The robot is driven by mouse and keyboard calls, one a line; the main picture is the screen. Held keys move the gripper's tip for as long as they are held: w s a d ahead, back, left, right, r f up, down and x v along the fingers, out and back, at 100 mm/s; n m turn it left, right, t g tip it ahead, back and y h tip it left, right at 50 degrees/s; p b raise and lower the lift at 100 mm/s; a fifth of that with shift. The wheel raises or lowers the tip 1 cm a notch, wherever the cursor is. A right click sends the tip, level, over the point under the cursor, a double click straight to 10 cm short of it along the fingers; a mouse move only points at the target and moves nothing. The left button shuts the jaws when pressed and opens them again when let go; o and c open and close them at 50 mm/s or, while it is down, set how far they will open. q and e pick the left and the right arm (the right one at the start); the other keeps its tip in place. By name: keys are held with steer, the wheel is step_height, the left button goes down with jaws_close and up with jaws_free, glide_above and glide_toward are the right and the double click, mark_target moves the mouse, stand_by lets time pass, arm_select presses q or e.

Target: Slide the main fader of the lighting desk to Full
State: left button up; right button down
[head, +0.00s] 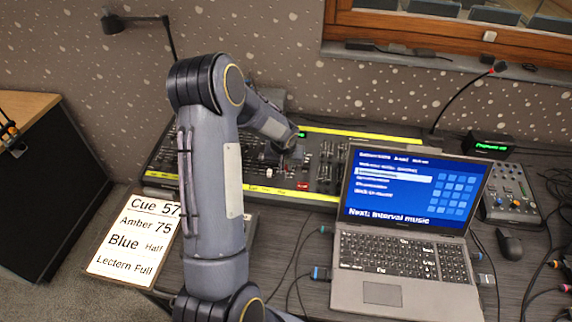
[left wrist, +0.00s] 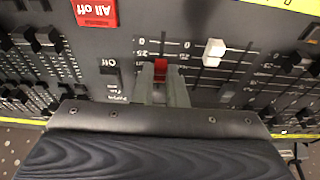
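The lighting desk (head: 325,195) is a dark console with yellow edges, lying on the table behind the laptop. In the left wrist view its panel (left wrist: 120,40) shows upside down. My left gripper (left wrist: 161,78) reaches down to it, with one finger on each side of a red fader cap (left wrist: 161,68); the fingers look closed against the cap. The cap is a little way up from the 0 end of its scale. A white fader cap (left wrist: 214,50) stands in a neighbouring slot, apart from the fingers. In the head view my left arm hides part of the desk and the fingertips.
A red "All off" button (left wrist: 95,12) and an "Off" switch (left wrist: 110,68) are near the gripper. An open laptop (head: 405,290) stands in front of the desk's right part. A cue card (head: 135,240) lies at the left.

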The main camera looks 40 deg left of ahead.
mark_target(286, 166)
arm_select(q)
steer(key=shift+w, duration=0.1)
steer(key=shift+c, duration=0.4)
steer(key=shift+w+a+r, duration=0.1)
steer(key=shift+w+a, duration=0.3)
steer(key=shift+w, duration=0.25)
steer(key=shift+w+a+r, duration=0.1)
steer(key=shift+w+a, duration=0.25)
steer(key=shift+w, duration=0.25)
steer(key=o, duration=0.4)
steer(key=shift+p, duration=0.3)
steer(key=shift+s+r+p, duration=0.1)
steer(key=shift+r+p, duration=0.55)
steer(key=shift+r, duration=0.55)
steer(key=shift+b+v, duration=0.6)
steer(key=shift+v, duration=3.25)
